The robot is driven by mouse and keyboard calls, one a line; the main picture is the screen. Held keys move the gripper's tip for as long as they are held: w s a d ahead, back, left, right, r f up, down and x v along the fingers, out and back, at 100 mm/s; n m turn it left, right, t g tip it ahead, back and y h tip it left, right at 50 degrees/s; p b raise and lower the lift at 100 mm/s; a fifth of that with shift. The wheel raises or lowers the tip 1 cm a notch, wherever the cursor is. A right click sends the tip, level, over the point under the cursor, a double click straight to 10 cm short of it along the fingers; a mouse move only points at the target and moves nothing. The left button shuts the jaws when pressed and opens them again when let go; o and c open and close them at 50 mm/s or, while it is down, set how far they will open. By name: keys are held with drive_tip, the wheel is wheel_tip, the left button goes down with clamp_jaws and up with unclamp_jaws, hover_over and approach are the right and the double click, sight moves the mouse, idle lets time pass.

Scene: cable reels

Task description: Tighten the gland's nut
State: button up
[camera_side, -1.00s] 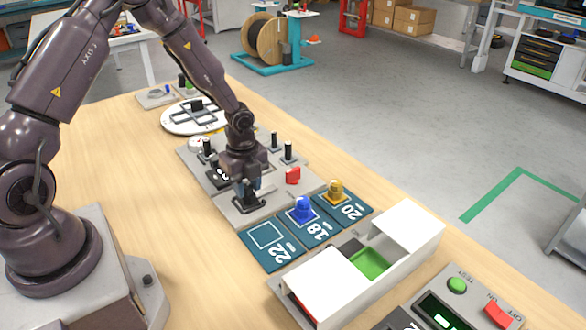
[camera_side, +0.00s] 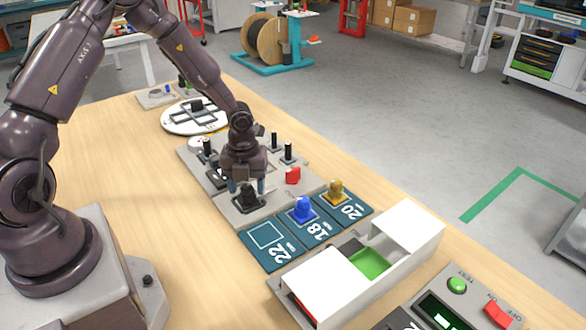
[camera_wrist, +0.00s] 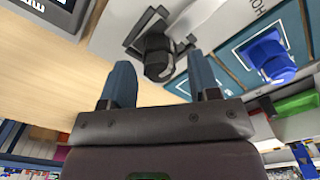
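The black gland (camera_side: 248,199) with its nut sits upright in a dark holder at the front corner of the grey board. It also shows in the wrist view (camera_wrist: 158,58). My gripper (camera_side: 247,186) is just above it, pointing down. Its two blue fingers stand apart on either side of the gland's top, and the wrist view shows a gap between each finger (camera_wrist: 162,80) and the gland. The gripper is open and holds nothing. Whether the nut is tight cannot be seen.
A blue gland (camera_side: 302,210) and a yellow gland (camera_side: 336,190) stand on pads 18 and 20; pad 22 (camera_side: 266,236) is empty. A red piece (camera_side: 293,175) and black posts (camera_side: 287,151) rise from the board. A white box (camera_side: 322,284) with a green compartment stands in front.

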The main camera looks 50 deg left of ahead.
drive_tip(key=shift+r, duration=0.1)
wheel_tip(320, 180, up, 7)
drive_tip(key=shift+f, duration=0.1)
idle(0.3)
